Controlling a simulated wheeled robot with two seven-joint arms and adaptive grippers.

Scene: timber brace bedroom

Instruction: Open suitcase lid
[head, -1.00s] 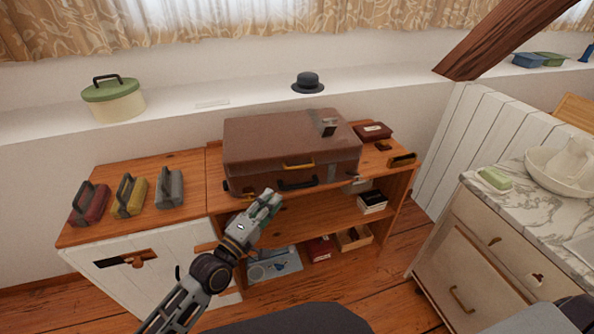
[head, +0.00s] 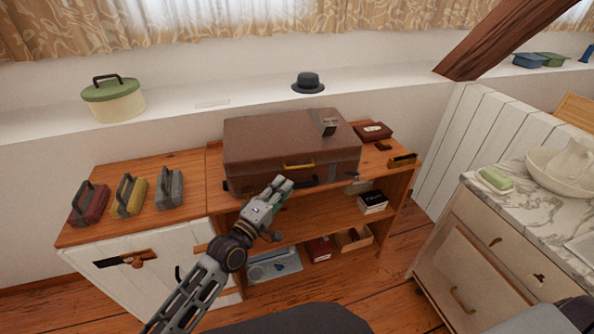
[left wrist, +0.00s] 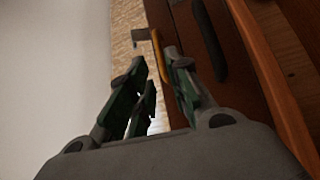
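The brown suitcase (head: 265,140) lies flat with its lid closed on the wooden cabinet. A brass-yellow handle (head: 298,166) is on its front face, with a black handle (head: 308,182) below it. My left gripper (head: 284,182) is just in front of the suitcase, below and slightly left of the brass handle. In the left wrist view its fingers (left wrist: 154,62) are apart, and the brass handle (left wrist: 159,58) shows near and between the tips. I cannot tell whether they touch it. The suitcase front also shows there (left wrist: 190,45). My right gripper is not in view.
Red, yellow and grey handled objects (head: 129,196) stand on the cabinet's left. A small dark red box (head: 373,131) lies right of the suitcase. Open shelves below hold books (head: 372,202) and boxes. A slanting beam (head: 500,40) and a marble-topped dresser (head: 535,205) are at right.

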